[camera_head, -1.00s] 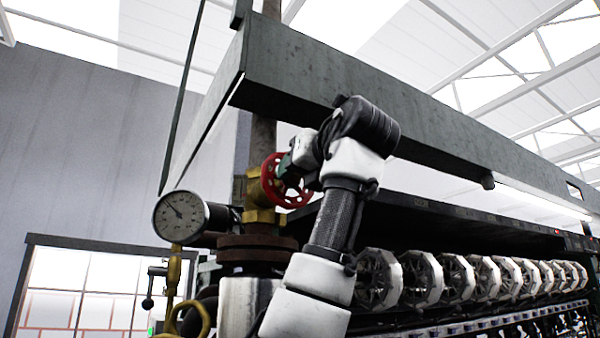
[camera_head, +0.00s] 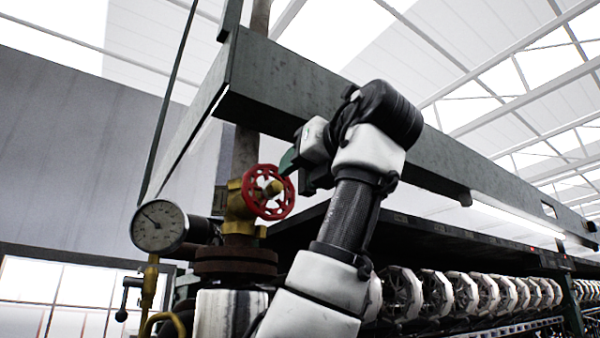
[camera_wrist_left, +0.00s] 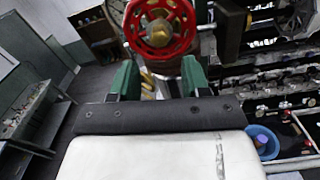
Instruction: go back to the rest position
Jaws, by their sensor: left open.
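My left gripper (camera_head: 290,162) is raised beside the red valve handwheel (camera_head: 268,192), a little to its right in the head view. In the left wrist view the gripper's two green fingers (camera_wrist_left: 158,80) stand apart with nothing held between them. The red handwheel (camera_wrist_left: 160,25) shows beyond the fingertips there, apart from them. The wheel sits on a brass valve (camera_head: 238,205) on a vertical pipe. My right gripper shows in neither view.
A round pressure gauge (camera_head: 159,227) is left of the valve. A long grey-green beam (camera_head: 300,95) runs overhead, close behind my left wrist. A row of white reels (camera_head: 465,295) lies at right. A blue basin (camera_wrist_left: 262,141) is low in the wrist view.

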